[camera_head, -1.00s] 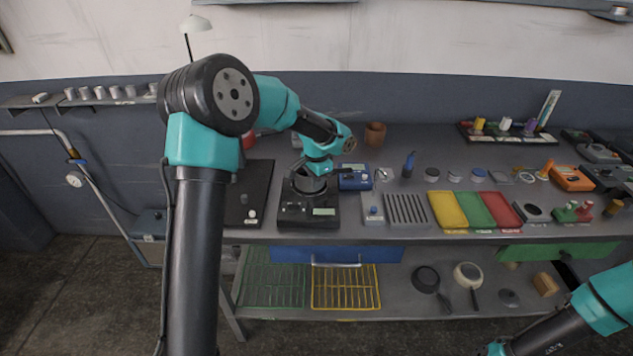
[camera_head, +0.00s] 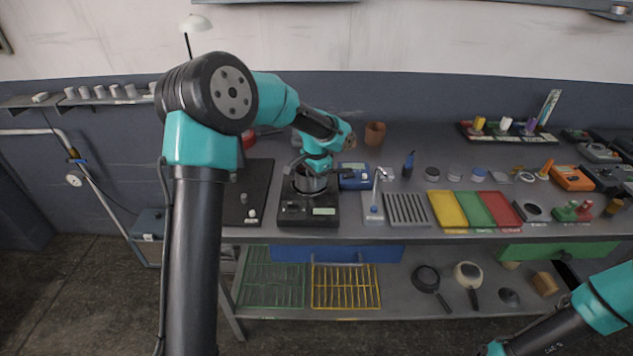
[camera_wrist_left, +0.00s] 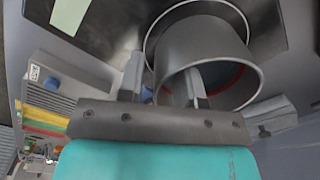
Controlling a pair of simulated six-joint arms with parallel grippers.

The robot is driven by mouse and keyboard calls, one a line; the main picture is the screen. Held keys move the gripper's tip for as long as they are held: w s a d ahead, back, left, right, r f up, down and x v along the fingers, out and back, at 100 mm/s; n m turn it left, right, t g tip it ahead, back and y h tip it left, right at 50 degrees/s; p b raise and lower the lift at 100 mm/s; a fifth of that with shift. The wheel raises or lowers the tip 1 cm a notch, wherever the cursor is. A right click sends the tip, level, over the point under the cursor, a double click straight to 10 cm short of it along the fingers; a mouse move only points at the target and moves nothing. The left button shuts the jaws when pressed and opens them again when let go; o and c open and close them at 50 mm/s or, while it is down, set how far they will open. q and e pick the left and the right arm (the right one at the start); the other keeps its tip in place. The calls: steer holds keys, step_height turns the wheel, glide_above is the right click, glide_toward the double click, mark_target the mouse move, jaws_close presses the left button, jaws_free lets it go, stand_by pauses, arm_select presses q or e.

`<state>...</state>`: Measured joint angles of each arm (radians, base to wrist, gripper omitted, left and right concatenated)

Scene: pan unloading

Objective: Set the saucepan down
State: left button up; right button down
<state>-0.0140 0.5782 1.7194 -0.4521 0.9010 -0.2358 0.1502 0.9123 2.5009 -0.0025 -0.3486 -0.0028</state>
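The saucepan (camera_head: 310,183), a grey metal pot, stands at the round plate of a black device with a display (camera_head: 308,213). In the left wrist view the saucepan (camera_wrist_left: 205,40) shows a round wall, an open mouth and a reddish ring inside. My left gripper (camera_head: 315,172) is right at the pan. In the left wrist view its fingers (camera_wrist_left: 163,82) are spread, one outside the pan's wall and one over its mouth, with a gap between them. I cannot tell whether a finger touches the wall. The pan's handle is not clear. My right arm shows at the lower right; its gripper is out of frame.
A black mat (camera_head: 255,178) lies left of the device. A blue box (camera_head: 354,178) and a slotted grey block (camera_head: 406,209) are close on the right. Yellow, green and red trays lie farther right. The lower shelf holds wire racks and pans (camera_head: 426,277).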

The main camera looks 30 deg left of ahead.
arm_select(q)
step_height(320, 180, up, 11)
steer(key=shift+r, duration=0.1)
stand_by(0.3)
stand_by(0.4)
